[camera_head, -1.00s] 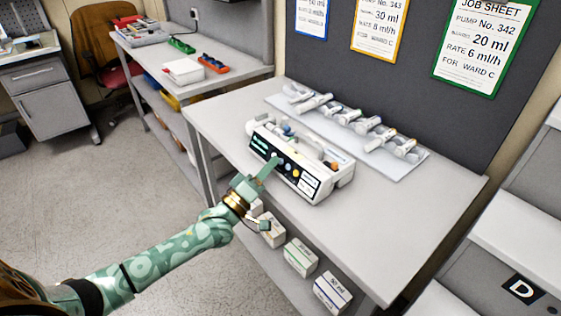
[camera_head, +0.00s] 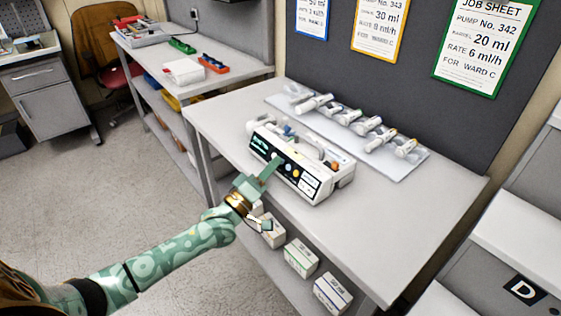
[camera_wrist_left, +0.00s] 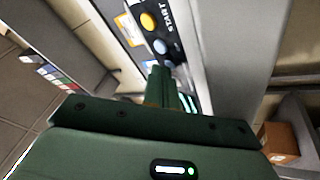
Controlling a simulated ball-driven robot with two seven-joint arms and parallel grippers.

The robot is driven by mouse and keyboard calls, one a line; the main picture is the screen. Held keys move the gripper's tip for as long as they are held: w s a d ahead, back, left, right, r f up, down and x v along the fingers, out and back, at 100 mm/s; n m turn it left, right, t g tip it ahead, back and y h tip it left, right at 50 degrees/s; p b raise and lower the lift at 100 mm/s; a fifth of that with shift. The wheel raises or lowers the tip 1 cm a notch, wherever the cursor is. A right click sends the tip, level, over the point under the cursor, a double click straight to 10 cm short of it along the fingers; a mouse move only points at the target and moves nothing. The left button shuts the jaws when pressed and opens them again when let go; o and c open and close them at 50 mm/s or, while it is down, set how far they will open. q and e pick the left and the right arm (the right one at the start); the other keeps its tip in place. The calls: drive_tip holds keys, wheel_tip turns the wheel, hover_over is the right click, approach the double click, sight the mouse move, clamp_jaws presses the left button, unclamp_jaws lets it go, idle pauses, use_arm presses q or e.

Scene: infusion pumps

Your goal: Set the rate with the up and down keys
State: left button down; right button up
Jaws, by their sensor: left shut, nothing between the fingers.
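The infusion pump (camera_head: 320,177) is a white box with a dark front panel, standing near the front edge of the bench. Its panel has a lit display (camera_head: 260,143) at the left and round blue and yellow keys. My left gripper (camera_head: 272,166) is shut and empty, its fingertips at the panel just right of the display. In the left wrist view the fingers (camera_wrist_left: 163,78) point at the panel, close to a pale blue key (camera_wrist_left: 166,62). A yellow key (camera_wrist_left: 148,21) and the word START show beyond. Contact with a key cannot be told. My right gripper is not in view.
A tray (camera_head: 415,172) of several syringes lies behind the pump. Job sheets hang on the dark board; the green-framed one (camera_head: 484,45) reads pump No. 342, 20 ml, rate 6 ml/h. Boxes (camera_head: 300,258) stand on the shelf below. The bench's right side is clear.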

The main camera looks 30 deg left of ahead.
use_arm(q)
drive_tip(key=shift+s+a+r+p, duration=0.15)
drive_tip(key=shift+s+r+p, duration=0.25)
drive_tip(key=shift+s+p, duration=0.15)
drive_tip(key=shift+s+a+f, duration=0.1)
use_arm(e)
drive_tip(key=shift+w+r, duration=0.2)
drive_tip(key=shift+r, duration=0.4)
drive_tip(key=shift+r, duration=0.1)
